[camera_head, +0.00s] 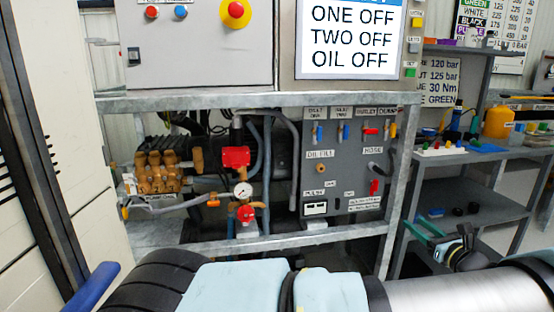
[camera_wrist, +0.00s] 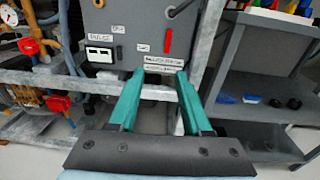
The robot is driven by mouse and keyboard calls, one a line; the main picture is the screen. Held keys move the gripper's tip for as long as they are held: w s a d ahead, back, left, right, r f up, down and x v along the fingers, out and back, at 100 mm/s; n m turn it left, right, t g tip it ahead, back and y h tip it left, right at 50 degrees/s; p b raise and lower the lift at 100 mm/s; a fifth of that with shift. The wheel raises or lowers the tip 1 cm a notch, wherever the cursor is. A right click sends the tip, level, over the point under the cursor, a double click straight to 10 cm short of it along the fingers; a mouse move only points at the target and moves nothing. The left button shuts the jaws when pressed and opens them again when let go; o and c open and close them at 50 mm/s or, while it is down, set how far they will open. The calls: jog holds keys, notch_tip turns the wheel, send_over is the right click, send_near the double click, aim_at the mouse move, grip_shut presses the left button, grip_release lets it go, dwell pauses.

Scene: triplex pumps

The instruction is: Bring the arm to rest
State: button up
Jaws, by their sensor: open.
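My arm crosses the bottom of the head view, with pale blue and black links and a silver section at the right. My gripper (camera_head: 422,230) shows at the right end of the arm, its green fingers pointing toward the pump frame. In the wrist view my gripper (camera_wrist: 158,75) has two green fingers spread apart with nothing between them. Beyond the fingertips is the lower edge of the grey valve panel (camera_wrist: 128,30), with a red handle. I cannot tell the gap between the fingertips and the panel.
A metal frame (camera_head: 250,101) holds the pump (camera_head: 160,170), a pressure gauge (camera_head: 243,190) and the valve panel (camera_head: 342,160). A grey shelf unit (camera_head: 470,195) with small parts stands at the right. A pale cabinet (camera_head: 60,120) stands at the left. A blue handle (camera_head: 92,286) is at lower left.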

jog(key=w+a+f+n+g+y, duration=0.1)
jog(key=w+a+n+g+y, duration=0.25)
jog(key=a, duration=0.65)
jog(key=w+a+f+n+g+y, duration=0.1)
jog(key=w+a+n+g, duration=0.1)
jog(key=a+n+g, duration=0.6)
jog(key=s+a+r+n+g+h, duration=0.1)
jog(key=s+a+n+g, duration=0.15)
jog(key=a, duration=0.55)
jog(key=s+a+n+g+h, duration=0.1)
jog(key=s+a+n, duration=0.25)
jog(key=a, duration=0.55)
jog(key=s+a+r+n+h, duration=0.7)
jog(key=s+a+r+n, duration=0.25)
jog(key=n, duration=0.45)
notch_tip(320, 180, up, 14)
jog(key=s+p, duration=0.1)
jog(key=p, duration=1.3)
jog(key=shift+s+a+g, duration=0.15)
jog(key=shift+a+g, duration=0.15)
jog(key=shift+a, duration=0.15)
jog(key=shift+o, duration=0.3)
jog(key=shift+n, duration=0.25)
